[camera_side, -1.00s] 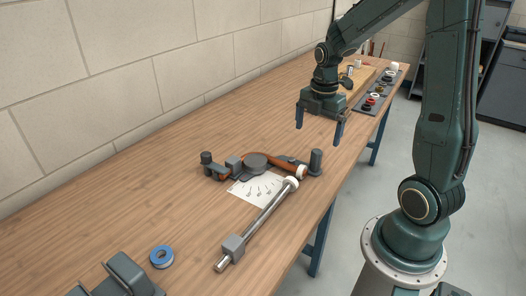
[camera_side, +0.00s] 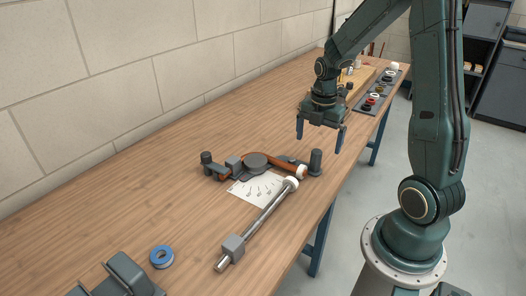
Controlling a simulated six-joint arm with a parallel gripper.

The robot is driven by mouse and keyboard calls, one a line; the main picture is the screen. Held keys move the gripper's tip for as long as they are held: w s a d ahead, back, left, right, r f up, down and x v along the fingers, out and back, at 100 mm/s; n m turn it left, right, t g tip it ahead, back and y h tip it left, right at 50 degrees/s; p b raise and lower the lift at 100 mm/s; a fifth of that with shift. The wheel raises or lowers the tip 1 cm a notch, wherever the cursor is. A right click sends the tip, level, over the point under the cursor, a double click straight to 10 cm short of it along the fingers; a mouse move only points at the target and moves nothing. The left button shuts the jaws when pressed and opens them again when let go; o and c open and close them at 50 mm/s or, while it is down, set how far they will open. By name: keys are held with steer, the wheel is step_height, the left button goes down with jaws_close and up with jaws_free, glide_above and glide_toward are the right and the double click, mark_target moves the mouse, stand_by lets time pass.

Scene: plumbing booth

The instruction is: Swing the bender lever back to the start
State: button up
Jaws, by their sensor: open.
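The bender (camera_side: 256,162) sits on the bench, with a dark round former and a copper pipe (camera_side: 287,165) bent around it. Its lever (camera_side: 262,217) is a long silver bar that points to the front, over the edge of a white angle card (camera_side: 254,188). The lever has a grey block (camera_side: 233,247) near its near end and a white roller (camera_side: 291,183) near the far end.
A blue tape roll (camera_side: 162,257) lies at the front left, near a dark grey bracket (camera_side: 129,274). A tray of small fittings (camera_side: 377,92) and a wooden board (camera_side: 357,80) lie at the far end. The bench left of the bender is clear.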

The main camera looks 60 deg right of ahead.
mark_target(315, 149)
steer(key=shift+f, duration=2.95)
steer(key=shift+c, duration=0.4)
steer(key=c, duration=1.3)
steer(key=shift+w+d, duration=0.1)
steer(key=shift+d, duration=0.05)
steer(key=shift+w+d+n, duration=0.6)
steer(key=shift+d+n, duration=0.1)
steer(key=shift+d, duration=0.2)
steer(key=shift+w+d, duration=0.1)
steer(key=shift+d, duration=0.05)
steer(key=shift+w+d, duration=0.1)
